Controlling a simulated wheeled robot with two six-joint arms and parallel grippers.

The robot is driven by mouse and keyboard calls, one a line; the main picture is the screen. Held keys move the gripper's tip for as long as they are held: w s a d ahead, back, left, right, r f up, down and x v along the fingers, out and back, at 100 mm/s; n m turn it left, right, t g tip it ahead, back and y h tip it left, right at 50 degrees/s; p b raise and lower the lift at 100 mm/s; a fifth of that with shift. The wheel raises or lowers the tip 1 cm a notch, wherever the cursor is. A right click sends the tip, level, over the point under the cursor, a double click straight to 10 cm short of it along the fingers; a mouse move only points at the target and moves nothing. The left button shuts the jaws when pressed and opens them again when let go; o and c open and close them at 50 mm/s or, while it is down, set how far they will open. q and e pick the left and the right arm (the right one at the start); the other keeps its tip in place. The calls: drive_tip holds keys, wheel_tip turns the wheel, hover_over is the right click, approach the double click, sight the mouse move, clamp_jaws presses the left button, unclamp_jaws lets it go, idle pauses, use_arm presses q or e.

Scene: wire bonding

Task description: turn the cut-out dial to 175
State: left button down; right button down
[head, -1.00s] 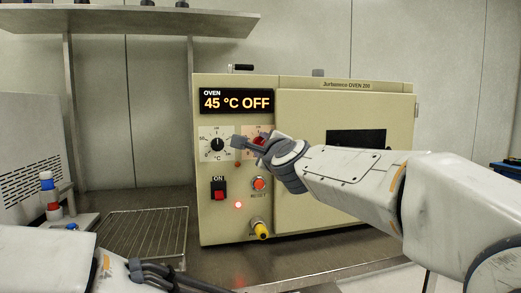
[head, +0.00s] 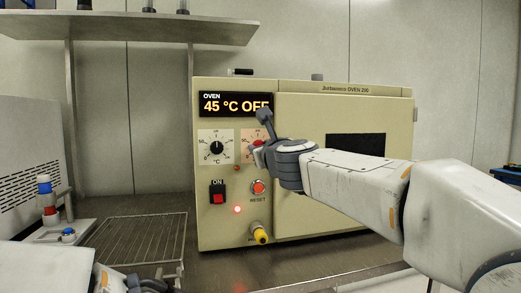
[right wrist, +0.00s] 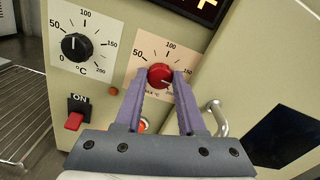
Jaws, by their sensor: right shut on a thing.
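The cut-out dial (right wrist: 159,74) is a red knob on a pale pink scale plate, right of the black dial in the right wrist view. In the head view the cut-out dial (head: 257,143) is partly hidden by my right gripper (head: 261,153). In the right wrist view the two purple fingers of my right gripper (right wrist: 163,80) are shut on the red knob, one on each side. The scale shows 50, 100 and 150; which value the knob points to is too small to tell. My left gripper's fingers are not visible.
A wire rack (head: 135,240) lies left.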

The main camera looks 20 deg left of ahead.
drive_tip(key=shift+a+f+m, duration=0.1)
drive_tip(key=shift+f+m, duration=0.1)
drive_tip(key=shift+m, duration=0.4)
drive_tip(key=c, duration=0.8)
unclamp_jaws()
drive_tip(key=shift+r, duration=0.1)
drive_tip(key=shift+s, duration=0.1)
drive_tip(key=b+v, duration=0.2)
drive_tip(key=v, duration=0.8)
drive_tip(key=shift+s+d, duration=0.15)
drive_tip(key=shift+d, duration=0.1)
